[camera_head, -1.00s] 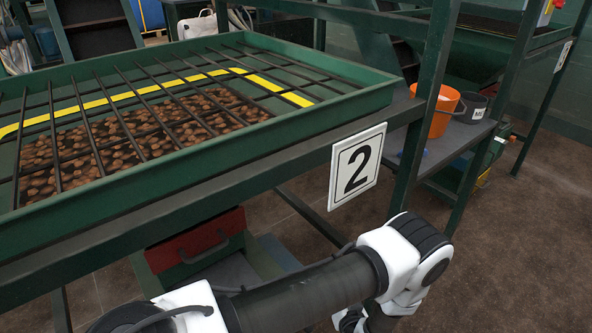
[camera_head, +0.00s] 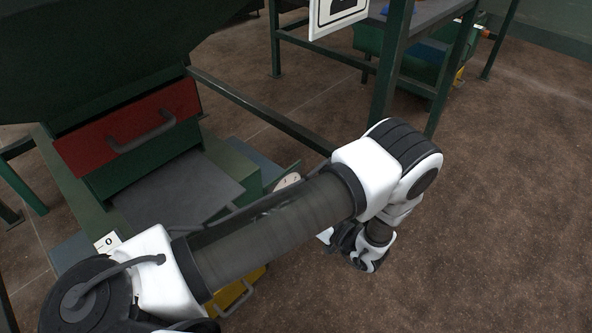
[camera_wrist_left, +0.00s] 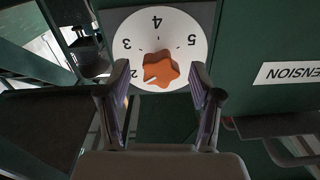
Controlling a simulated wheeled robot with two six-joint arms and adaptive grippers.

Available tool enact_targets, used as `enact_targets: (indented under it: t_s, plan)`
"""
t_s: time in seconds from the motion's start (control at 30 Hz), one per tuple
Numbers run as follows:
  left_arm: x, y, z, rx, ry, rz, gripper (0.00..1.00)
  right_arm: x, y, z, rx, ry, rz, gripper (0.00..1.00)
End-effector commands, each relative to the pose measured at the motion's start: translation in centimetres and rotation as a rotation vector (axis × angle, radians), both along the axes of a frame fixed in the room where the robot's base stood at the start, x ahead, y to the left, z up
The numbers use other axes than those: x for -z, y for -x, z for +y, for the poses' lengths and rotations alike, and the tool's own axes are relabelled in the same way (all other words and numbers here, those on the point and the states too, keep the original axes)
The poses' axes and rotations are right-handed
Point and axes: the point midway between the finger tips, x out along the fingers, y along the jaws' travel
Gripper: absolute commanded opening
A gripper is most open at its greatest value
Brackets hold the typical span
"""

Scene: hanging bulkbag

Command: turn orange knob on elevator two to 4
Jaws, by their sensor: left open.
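An orange star-shaped knob (camera_wrist_left: 161,69) sits at the middle of a white dial (camera_wrist_left: 178,27) in the left wrist view. The dial's numbers 2, 3, 4 and 5 show upside down. A small pale mark on the knob's lower left appears to point near the 2. My left gripper (camera_wrist_left: 160,88) is open, with one finger on each side of the knob; contact is not visible. In the head view, part of the dial (camera_head: 289,181) shows behind my left forearm, which hides the knob. My left gripper's fingers are mostly hidden there. My right gripper is not in view.
A label ending in "ENSION" (camera_wrist_left: 289,73) is beside the dial. A green machine with a red drawer (camera_head: 130,133) and a grey plate (camera_head: 185,190) stands at left. A yellow part (camera_head: 237,292) shows below my forearm. Brown floor (camera_head: 510,200) is open at right.

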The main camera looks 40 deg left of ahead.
Motion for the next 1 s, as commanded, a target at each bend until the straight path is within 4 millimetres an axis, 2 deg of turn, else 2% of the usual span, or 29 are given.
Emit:
enact_targets:
  t_s: [0.1,0.33,0.37,0.5,0.53,1.0]
  plan:
    - [-0.12,-0.08,0.99,0.000,0.001,0.000,0.65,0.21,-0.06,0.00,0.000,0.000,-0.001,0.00]
    - [-0.24,-0.11,1.14,0.002,0.001,-0.001,0.65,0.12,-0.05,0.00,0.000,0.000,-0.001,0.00]
    - [-0.23,-0.11,1.13,0.002,0.001,-0.001,0.61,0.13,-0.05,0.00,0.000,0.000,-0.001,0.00]
    - [-0.22,-0.11,1.12,0.002,0.001,-0.001,0.11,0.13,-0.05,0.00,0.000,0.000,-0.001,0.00]
    - [-0.21,-0.12,1.12,0.002,0.001,-0.001,0.04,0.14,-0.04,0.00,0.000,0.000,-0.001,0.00]
    - [-0.35,-0.10,1.13,0.002,-0.003,0.056,0.04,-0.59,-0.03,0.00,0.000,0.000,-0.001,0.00]
